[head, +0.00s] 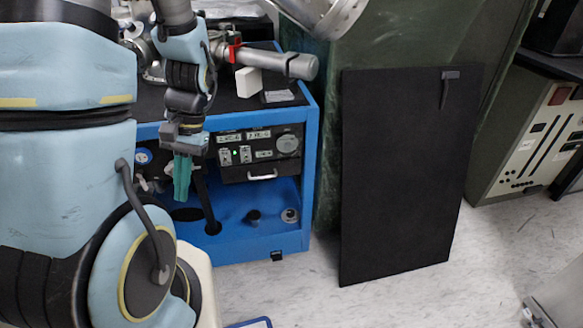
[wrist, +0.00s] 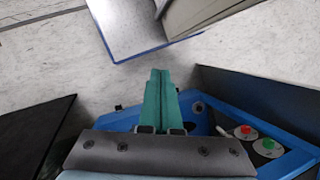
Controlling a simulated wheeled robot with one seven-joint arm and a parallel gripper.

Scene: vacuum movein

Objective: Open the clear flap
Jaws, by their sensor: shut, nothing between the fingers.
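My gripper (head: 182,196) has teal fingers, pressed together and empty. In the wrist view the shut gripper (wrist: 159,73) points toward the floor, over the cart's blue edge. A red button (wrist: 246,130) and a green button (wrist: 268,144) sit on the cart to its right. I cannot make out the clear flap in either view; it may be hidden or too transparent to tell.
A black board (head: 405,175) stands upright right of the cart. A silver tube (head: 285,62) and a white block (head: 248,82) are on the cart's top. A beige cabinet (head: 535,130) stands far right. The floor (head: 400,300) in front is mostly clear.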

